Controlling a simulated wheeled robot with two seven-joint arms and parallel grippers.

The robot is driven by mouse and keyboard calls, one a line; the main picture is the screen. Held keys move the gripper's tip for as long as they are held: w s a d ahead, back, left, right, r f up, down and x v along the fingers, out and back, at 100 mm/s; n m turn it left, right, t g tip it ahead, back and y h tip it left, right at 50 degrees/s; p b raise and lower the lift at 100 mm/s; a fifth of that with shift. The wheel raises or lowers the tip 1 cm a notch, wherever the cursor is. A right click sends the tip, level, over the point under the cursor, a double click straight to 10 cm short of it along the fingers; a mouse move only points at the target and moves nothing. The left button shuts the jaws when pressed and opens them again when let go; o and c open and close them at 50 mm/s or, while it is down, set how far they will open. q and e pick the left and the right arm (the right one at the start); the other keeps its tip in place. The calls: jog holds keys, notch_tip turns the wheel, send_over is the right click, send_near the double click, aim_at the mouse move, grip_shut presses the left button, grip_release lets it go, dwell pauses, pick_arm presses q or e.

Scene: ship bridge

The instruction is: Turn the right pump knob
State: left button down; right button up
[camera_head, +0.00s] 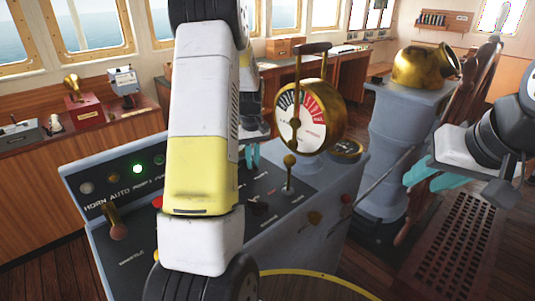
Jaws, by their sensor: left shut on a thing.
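The control console (110,250) has an upper strip with a row of lamps. The labels HORN, AUTO and PUMP can be partly read there. One green lamp (137,168) is bright and another beside it is partly lit. The right pump knob cannot be made out, as my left arm covers the middle of the console. My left gripper (249,156) is mostly behind that arm, with only teal finger parts showing at the console's far side. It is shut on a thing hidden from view. My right gripper (462,176) is open and empty, right of the console.
A brass lever dial (309,117) and a small brass-topped lever (289,180) stand on the console. A grey pedestal (397,145) with a brass instrument (420,66) stands right of it. A wooden handle (113,222) sticks out at left. A floor grating (450,240) lies at right.

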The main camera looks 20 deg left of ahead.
aim_at(253, 162)
pick_arm(q)
jog(key=shift+m, duration=0.5)
jog(key=c, duration=1.5)
grip_release()
jog(key=shift+o, duration=0.2)
jog(key=shift+r, duration=0.1)
notch_tip(253, 162, up, 7)
jog(key=shift+r, duration=0.3)
